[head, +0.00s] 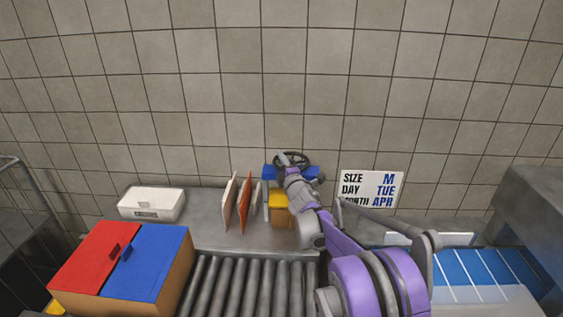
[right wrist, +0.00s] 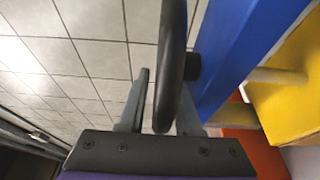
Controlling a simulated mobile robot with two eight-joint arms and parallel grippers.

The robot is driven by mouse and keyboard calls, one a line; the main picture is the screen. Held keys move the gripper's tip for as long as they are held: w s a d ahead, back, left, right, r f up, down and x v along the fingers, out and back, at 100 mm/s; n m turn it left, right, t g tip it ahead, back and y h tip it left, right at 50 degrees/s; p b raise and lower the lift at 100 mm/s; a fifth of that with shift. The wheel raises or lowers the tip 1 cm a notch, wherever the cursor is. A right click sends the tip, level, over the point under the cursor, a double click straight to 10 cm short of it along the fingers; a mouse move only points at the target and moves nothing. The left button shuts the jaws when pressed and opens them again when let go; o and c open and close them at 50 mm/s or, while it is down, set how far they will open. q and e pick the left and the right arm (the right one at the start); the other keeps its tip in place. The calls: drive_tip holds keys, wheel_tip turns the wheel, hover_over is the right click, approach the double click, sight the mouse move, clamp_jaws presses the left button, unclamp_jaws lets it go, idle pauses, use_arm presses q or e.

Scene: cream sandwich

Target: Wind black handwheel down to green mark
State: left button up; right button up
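The black handwheel (head: 300,157) stands above a blue crossbar (head: 269,171) near the back wall in the head view. My right gripper (head: 284,159) is at the left-front part of its rim. In the right wrist view the wheel's rim (right wrist: 172,60) runs down between the fingers of my right gripper (right wrist: 163,95). The left finger stands clear of the rim with a visible gap; the right finger is partly hidden behind it. The blue crossbar (right wrist: 235,50) and a yellow block (right wrist: 292,95) show beside the wheel. I see no green mark. My left gripper is not in view.
Orange and white upright plates (head: 244,205) stand left of the press. A white box (head: 152,204) and a red and blue lidded bin (head: 148,265) are further left. Rollers (head: 245,285) lie in front. A SIZE/DAY/MONTH sign (head: 371,188) stands to the right.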

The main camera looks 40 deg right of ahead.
drive_tip(key=shift+s, duration=0.1)
drive_tip(key=b+v, duration=0.1)
drive_tip(key=v, duration=0.9)
drive_tip(key=shift+s+b, duration=0.3)
drive_tip(key=shift+b, duration=0.1)
drive_tip(key=shift+a, duration=0.15)
